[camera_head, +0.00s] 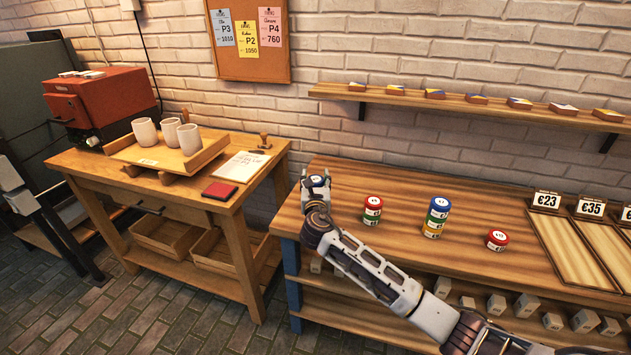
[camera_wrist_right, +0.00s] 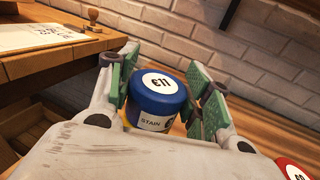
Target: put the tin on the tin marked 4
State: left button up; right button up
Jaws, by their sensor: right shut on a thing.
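My right gripper (camera_head: 316,184) is shut on a blue tin (camera_wrist_right: 158,92) at the left end of the long wooden bench. Its white lid label looks like "11", and its side label reads "STAIN". A little yellow shows below it; I cannot tell whether that is another tin. My left gripper is not seen.
The bench top (camera_head: 400,185) is clear behind the stacks. Price-marked boards (camera_head: 565,250) lie at its right end. A wall shelf (camera_head: 450,99) runs above. A side table (camera_head: 85,160) at left holds a tray of cups (camera_head: 207,153) and a red machine (camera_head: 105,98).

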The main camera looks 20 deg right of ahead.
jog(key=o, duration=0.8)
jog(key=shift+f, duration=0.1)
jog(key=shift+c, duration=0.2)
jog(key=o, duration=0.3)
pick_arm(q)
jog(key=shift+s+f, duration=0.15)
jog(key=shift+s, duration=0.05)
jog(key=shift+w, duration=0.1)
pick_arm(e)
jog(key=shift+s, duration=0.1)
